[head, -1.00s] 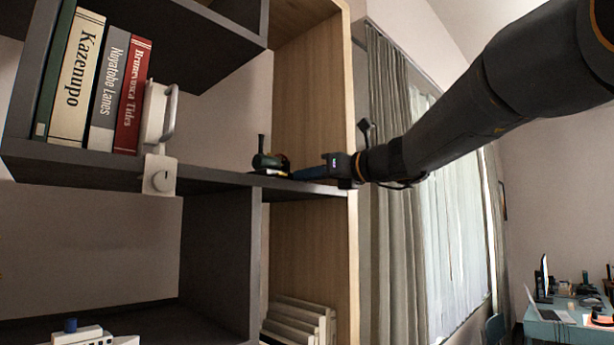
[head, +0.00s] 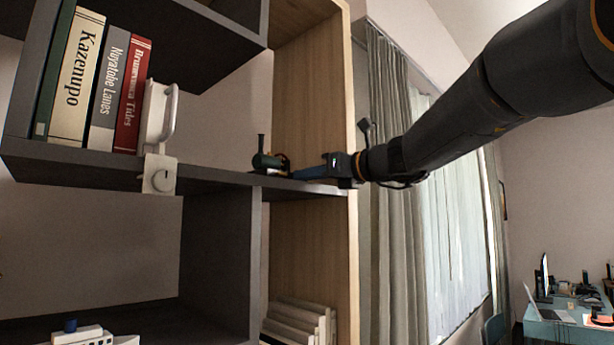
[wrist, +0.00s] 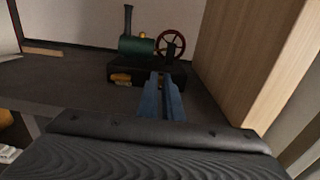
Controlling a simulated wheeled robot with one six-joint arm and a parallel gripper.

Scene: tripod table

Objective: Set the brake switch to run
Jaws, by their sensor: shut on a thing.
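A small model steam engine with a green boiler (wrist: 137,46), a dark chimney and a red-brown flywheel (wrist: 171,45) stands on a black base on the shelf. In the head view the engine (head: 266,161) is small and partly hidden by the gripper. My gripper (wrist: 162,80) reaches the front of the base with its blue fingers close together. It is shut on a small part there, apparently the brake switch, which the fingertips almost wholly hide. Its setting cannot be read. A brass-coloured piece (wrist: 121,78) shows on the base just left of the fingers.
The wooden side panel (wrist: 236,62) rises close on the right of the engine. The dark shelf (wrist: 62,88) is clear to the left. Further left stand books (head: 130,95) and a white bracket with a knob (head: 160,176) on the shelf edge.

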